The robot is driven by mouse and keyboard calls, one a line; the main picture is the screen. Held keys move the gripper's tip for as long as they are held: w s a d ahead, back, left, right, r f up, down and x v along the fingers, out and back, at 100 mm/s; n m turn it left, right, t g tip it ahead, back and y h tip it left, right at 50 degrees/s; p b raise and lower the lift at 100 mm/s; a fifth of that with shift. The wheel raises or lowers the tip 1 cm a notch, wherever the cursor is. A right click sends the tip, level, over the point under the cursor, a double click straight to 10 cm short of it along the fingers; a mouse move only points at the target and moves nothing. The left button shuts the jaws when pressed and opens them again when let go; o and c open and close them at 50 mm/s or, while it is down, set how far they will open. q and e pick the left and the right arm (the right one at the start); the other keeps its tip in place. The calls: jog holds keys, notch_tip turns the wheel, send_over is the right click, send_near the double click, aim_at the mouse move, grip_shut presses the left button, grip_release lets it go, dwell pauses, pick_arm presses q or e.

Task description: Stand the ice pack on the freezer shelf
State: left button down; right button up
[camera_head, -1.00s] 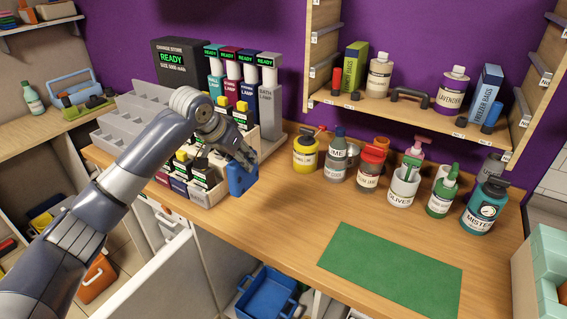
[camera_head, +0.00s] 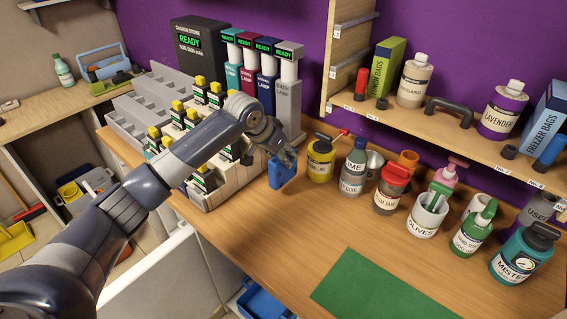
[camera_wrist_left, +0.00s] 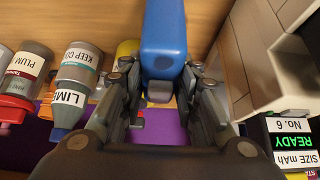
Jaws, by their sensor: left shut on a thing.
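A blue block-shaped pack (camera_head: 281,174), which looks like the ice pack, is held over the wooden counter just right of the battery rack. My left gripper (camera_head: 284,156) is shut on its upper end. In the left wrist view the blue pack (camera_wrist_left: 163,38) sits between the two fingers of my left gripper (camera_wrist_left: 160,82). Whether its lower end touches the counter is hard to tell. I cannot make out a freezer shelf in these views. My right gripper is not in view.
A green mat (camera_head: 375,287) lies at the front. The battery rack (camera_head: 222,182) is left. A white panel (camera_head: 160,272) stands below the counter.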

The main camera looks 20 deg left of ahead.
pick_arm(q)
notch_tip(320, 180, down, 3)
jog(key=shift+f+p, duration=0.15)
jog(key=shift+p, duration=0.25)
jog(key=shift+f, duration=0.15)
jog(key=c, duration=1.6)
grip_release()
jog(key=shift+f, duration=0.15)
jog(key=o, duration=0.4)
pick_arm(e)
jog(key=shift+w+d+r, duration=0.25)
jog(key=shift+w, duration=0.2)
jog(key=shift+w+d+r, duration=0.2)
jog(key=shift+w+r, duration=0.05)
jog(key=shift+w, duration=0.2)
